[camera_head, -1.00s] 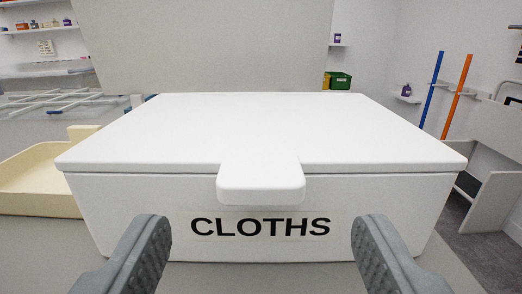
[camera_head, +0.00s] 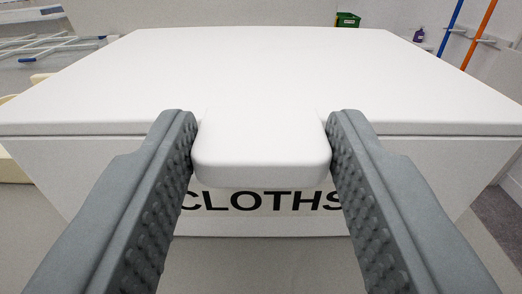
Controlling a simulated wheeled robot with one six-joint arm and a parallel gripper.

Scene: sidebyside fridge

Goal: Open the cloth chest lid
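The cloth chest (camera_head: 270,222) is a white box with black "CLOTHS" lettering on its front, partly covered by my fingers and the tab. Its flat white lid (camera_head: 270,70) lies closed, with a thin seam under its front edge. A rounded white tab (camera_head: 262,160) sticks out from the middle of that edge. My gripper (camera_head: 262,150) has one grey ridged finger on each side of the tab. Both fingertips appear to press against its sides, with no clear gap.
The chest stands on a grey surface (camera_head: 270,262). A pale panel rises behind it. A green box (camera_head: 348,20) and a purple bottle (camera_head: 419,35) are at the back. Blue (camera_head: 452,22) and orange (camera_head: 480,35) poles stand at the right. White racks (camera_head: 50,42) are at the left.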

